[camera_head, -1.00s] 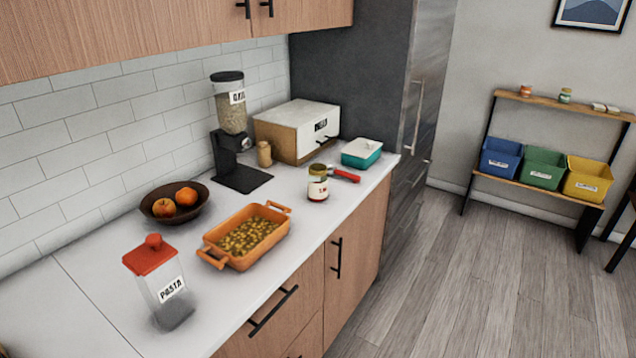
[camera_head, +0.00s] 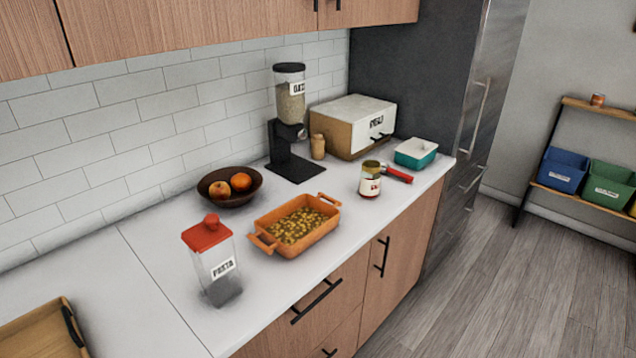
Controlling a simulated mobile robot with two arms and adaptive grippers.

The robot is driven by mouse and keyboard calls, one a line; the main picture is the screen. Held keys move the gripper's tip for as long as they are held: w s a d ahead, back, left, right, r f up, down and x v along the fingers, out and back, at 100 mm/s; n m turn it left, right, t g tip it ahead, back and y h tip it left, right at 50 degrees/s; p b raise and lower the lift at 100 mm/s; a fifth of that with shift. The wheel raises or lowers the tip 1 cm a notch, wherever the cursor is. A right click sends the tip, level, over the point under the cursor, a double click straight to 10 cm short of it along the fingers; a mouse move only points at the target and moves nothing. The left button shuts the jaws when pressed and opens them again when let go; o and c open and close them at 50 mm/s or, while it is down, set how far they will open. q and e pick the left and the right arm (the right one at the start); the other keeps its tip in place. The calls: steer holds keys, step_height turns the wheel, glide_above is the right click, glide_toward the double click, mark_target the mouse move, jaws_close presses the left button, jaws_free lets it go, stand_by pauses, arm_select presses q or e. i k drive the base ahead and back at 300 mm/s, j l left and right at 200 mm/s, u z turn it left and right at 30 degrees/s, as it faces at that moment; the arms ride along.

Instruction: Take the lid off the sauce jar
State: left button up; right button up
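The sauce jar (camera_head: 370,183) stands upright on the white counter near its front edge. It has a gold-coloured lid (camera_head: 371,167) on top, a pale label and dark red contents at the bottom. A red-handled tool (camera_head: 397,174) lies just behind and to the right of it; its far end is hidden by the jar. Neither of my grippers shows in the head view.
On the counter (camera_head: 150,260) stand an orange baking dish (camera_head: 268,238), a red-lidded pasta container (camera_head: 222,284), a fruit bowl (camera_head: 230,200), a grain dispenser (camera_head: 281,150), a bread box (camera_head: 345,140) and a teal-and-white container (camera_head: 415,157). A wooden tray (camera_head: 40,330) is at lower left.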

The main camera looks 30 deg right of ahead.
mark_target(368, 183)
steer(key=l+u, duration=1.3)
steer(key=l, duration=0.1)
